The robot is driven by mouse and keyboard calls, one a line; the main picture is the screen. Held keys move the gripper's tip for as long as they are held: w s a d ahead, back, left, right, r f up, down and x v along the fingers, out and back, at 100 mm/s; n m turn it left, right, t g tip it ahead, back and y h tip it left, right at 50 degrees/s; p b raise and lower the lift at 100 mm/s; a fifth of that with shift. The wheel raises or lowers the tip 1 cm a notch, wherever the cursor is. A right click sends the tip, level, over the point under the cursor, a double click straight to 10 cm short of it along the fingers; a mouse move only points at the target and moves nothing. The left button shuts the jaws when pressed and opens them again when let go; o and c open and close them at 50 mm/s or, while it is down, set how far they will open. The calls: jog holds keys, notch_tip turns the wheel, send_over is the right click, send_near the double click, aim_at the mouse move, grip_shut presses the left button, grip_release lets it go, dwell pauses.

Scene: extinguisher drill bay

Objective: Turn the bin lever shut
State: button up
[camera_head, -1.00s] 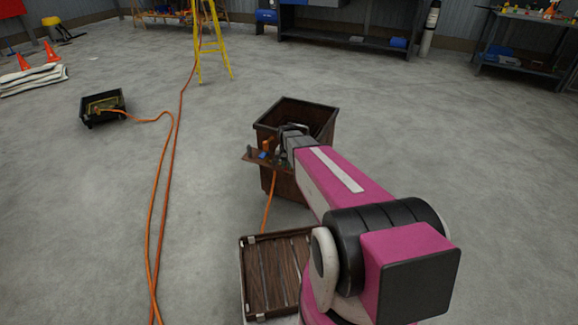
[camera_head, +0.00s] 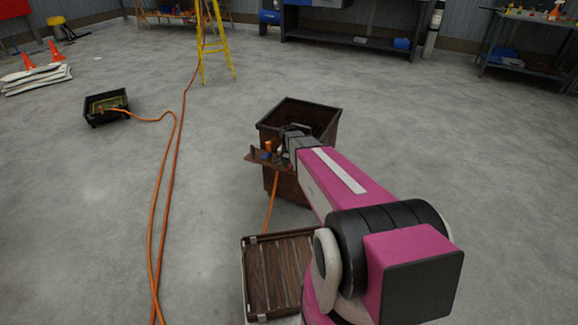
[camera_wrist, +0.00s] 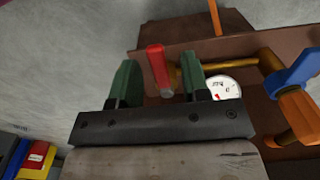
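The brown bin (camera_head: 325,117) stands upright on the floor, with a brown shelf (camera_head: 255,160) on its near left side carrying small fittings. In the wrist view a red lever handle (camera_wrist: 157,62) stands up between the two green fingers of my gripper (camera_wrist: 159,68). The fingers are apart, with a gap on the left of the handle; the right finger is close to it, and contact cannot be told. A brass pipe (camera_wrist: 235,62) leads right to an orange valve with a blue handle (camera_wrist: 297,72). In the head view my arm hides most of the gripper.
A white gauge (camera_wrist: 224,88) sits right beside the right finger. A wooden slatted tray (camera_head: 277,275) lies in front of the bin. Orange hoses (camera_head: 170,180) cross the floor at left, one reaching a black box (camera_head: 107,108). A yellow ladder (camera_head: 217,50) stands behind.

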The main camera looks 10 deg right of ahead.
aim_at(289, 167)
notch_tip(289, 167, up, 11)
dwell(0.6)
jog(key=shift+f, duration=0.1)
jog(key=s+r+n, duration=0.1)
jog(key=s+n, duration=0.6)
jog(key=s, duration=1.4)
jog(key=shift+s+r, duration=0.25)
jog(key=shift+s, duration=0.05)
